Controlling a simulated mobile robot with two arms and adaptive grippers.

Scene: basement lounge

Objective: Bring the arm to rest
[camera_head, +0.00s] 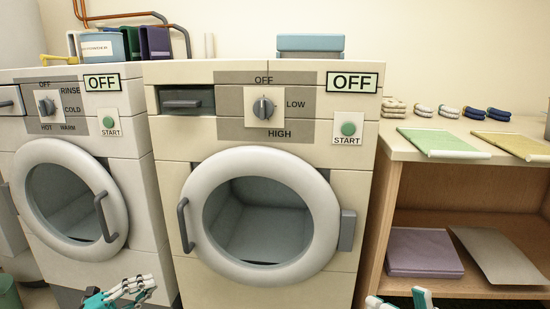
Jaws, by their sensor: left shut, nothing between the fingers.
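The rest of both arms is out of view.
A washer (130,145) and a dryer (165,225) stand side by side, round doors closed, both with OFF signs. Containers (100,46) stand on the washer.

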